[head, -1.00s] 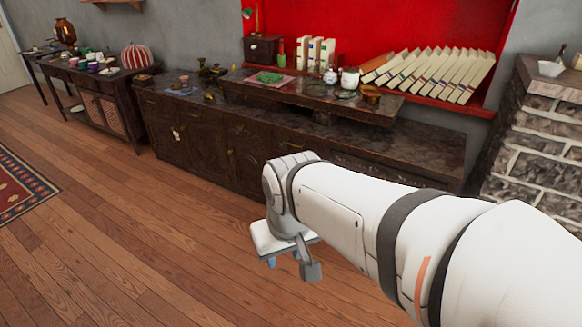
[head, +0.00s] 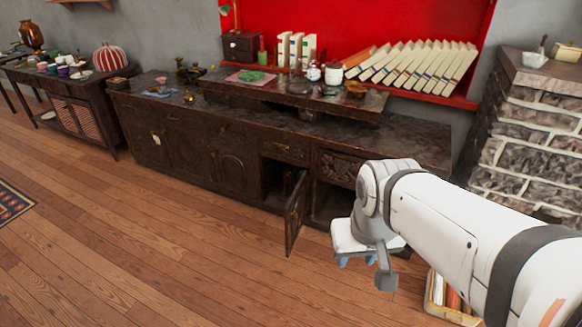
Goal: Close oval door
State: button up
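A dark wooden cabinet door (head: 296,213) stands swung open on the long dark sideboard (head: 190,125). It sticks out toward the room, seen nearly edge-on, so I cannot make out an oval on its face. The dark opening shows beside it. A shut door (head: 235,168) to its left carries a rounded carving. My gripper (head: 358,262) hangs low in front of the sideboard, to the right of the open door and apart from it in the picture. It points down and seems empty; its fingertips are mostly hidden under its white body.
A crate (head: 447,300) with several items stands on the floor at the right, partly behind my arm. A brick structure (head: 530,140) stands at the right. The wooden floor (head: 170,240) at front left is clear.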

aim_at(300, 215)
jog(key=u, duration=0.05)
jog(key=i, duration=1)
jog(key=z, duration=0.15)
jog(key=k, duration=0.6)
jog(key=z, duration=0.15)
jog(key=i, duration=1.15)
jog(key=u, duration=0.45)
